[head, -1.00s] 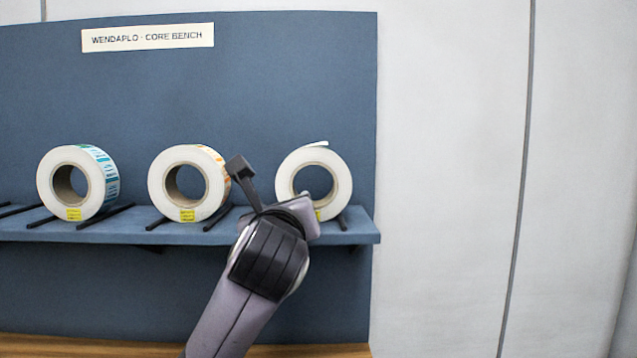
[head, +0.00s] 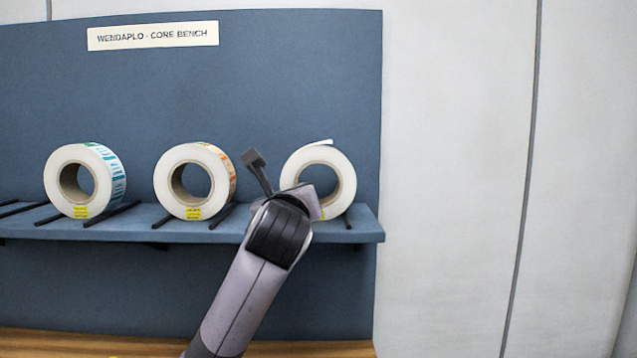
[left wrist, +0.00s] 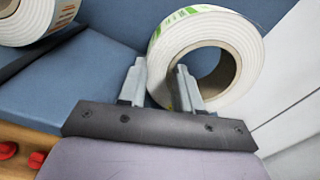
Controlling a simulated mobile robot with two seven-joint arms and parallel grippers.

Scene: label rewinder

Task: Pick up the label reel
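Three white label reels stand on edge on a blue shelf. The right reel (head: 338,172) has a brown core and a loose label end at its top. It also shows in the left wrist view (left wrist: 238,45). My left gripper (head: 280,178) is open in front of this reel and hides its lower left part. In the left wrist view the gripper (left wrist: 162,78) has one finger at the reel's left side and the other in front of the core hole, with the ring's wall between them. Contact cannot be told. My right gripper is not in view.
The middle reel (head: 167,180), with orange labels, stands close to the left of my gripper. The left reel (head: 57,180) has blue labels. Black rods lie on the shelf (head: 362,232) beside the reels. A blue back panel (head: 230,90) rises behind. Red knobs (left wrist: 37,159) show low left.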

